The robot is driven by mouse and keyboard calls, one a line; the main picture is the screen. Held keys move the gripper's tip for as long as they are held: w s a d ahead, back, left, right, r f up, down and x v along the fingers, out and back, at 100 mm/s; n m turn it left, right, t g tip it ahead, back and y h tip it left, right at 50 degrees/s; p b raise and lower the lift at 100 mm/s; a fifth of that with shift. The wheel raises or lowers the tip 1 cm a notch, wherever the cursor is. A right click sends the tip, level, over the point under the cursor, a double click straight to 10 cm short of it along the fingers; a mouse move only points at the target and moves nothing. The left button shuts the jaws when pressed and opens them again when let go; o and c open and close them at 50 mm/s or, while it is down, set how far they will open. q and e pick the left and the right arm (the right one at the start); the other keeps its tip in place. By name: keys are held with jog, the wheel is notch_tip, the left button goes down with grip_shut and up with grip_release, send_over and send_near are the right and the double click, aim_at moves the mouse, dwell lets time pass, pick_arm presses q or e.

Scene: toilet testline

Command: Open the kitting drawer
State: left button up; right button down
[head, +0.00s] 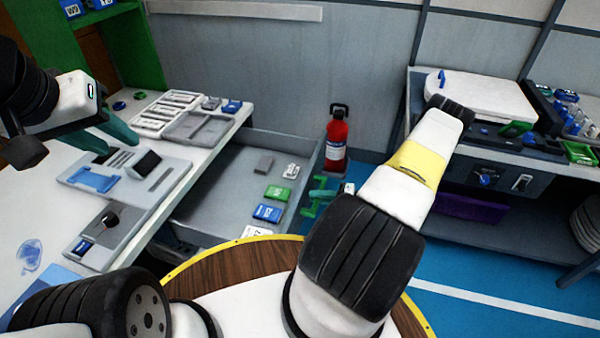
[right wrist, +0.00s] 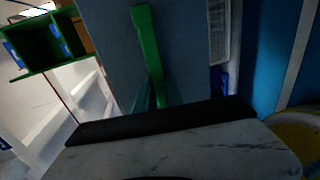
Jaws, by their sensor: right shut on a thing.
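The grey kitting drawer (head: 225,195) stands pulled out beside the white workbench in the head view, its inside showing. A green handle (head: 312,207) is on its right-hand front side; it also shows as a green bar in the right wrist view (right wrist: 147,45). My right gripper (head: 326,193) is shut on this handle, its fingers partly hidden by my arm in the head view. In the right wrist view its teal fingers (right wrist: 160,95) close around the bar's lower part. My left gripper (head: 120,146) is open and empty above the workbench.
The drawer holds a green box (head: 278,193), a blue box (head: 267,213) and other small items. Trays (head: 165,112) and a grey fixture (head: 125,172) sit on the workbench. A red extinguisher (head: 337,140) stands behind the drawer.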

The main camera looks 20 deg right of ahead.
jog(key=c, duration=1.5)
grip_release()
jog(key=shift+o, duration=0.2)
jog(key=v, duration=0.7)
jog(key=shift+s+d, duration=0.25)
jog(key=shift+d, duration=0.1)
